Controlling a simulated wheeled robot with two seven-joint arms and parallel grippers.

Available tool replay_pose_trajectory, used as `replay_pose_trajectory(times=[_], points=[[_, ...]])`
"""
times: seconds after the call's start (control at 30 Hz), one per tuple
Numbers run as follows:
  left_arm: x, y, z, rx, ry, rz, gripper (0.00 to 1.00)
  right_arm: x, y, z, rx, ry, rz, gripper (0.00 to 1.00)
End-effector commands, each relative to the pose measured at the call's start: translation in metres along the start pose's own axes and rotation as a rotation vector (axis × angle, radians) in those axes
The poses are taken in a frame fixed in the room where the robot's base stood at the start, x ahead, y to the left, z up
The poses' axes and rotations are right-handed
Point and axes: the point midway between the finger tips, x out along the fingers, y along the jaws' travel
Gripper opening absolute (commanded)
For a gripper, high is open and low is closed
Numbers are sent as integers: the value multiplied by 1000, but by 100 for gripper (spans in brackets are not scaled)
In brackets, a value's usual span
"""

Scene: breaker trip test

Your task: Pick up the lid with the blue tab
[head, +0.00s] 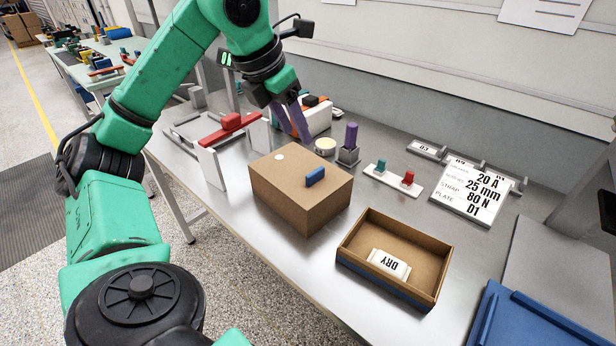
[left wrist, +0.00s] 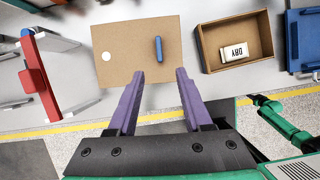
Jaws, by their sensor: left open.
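The lid (head: 285,175) is the brown top of a cardboard-coloured box, with a blue tab (head: 315,176) standing on it and a white round spot beside the tab. In the left wrist view the lid (left wrist: 125,60) and the blue tab (left wrist: 159,49) lie just beyond the fingertips. My left gripper (head: 293,122) has purple fingers and is above and behind the box in the head view, apart from the tab. It is open and empty; its fingers also show in the left wrist view (left wrist: 158,77). My right gripper is not in view.
An open brown tray (head: 350,259) with a white DRY packet (head: 388,264) stands right of the box. A red-handled fixture (head: 230,122) stands left. Behind are a purple post (head: 351,135), a small switch block (head: 394,181) and a sign (head: 470,190). A blue tray (head: 530,325) is front right.

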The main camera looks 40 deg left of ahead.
Motion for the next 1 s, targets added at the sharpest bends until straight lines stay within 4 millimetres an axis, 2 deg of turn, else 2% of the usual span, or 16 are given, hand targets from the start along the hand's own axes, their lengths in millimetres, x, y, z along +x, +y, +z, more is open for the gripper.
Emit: replay_pose_trajectory(times=[0.07, 0.3, 0.47, 0.7, 0.8, 0.97, 1.0], points=[[12, 5, -5, -10, 15, 16, 50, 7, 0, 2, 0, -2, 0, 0], [73, 4, -5, -5, 15, 11, 50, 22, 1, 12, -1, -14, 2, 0], [93, 3, -4, -4, 13, 9, 50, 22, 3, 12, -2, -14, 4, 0], [136, 4, -1, -3, 12, 8, 50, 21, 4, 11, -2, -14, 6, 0], [143, 4, 0, -3, 11, 8, 50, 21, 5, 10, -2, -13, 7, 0], [142, 4, 0, -3, 10, 8, 50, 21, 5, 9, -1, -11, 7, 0], [142, 4, 0, -2, 11, 8, 35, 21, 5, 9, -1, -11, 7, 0]])
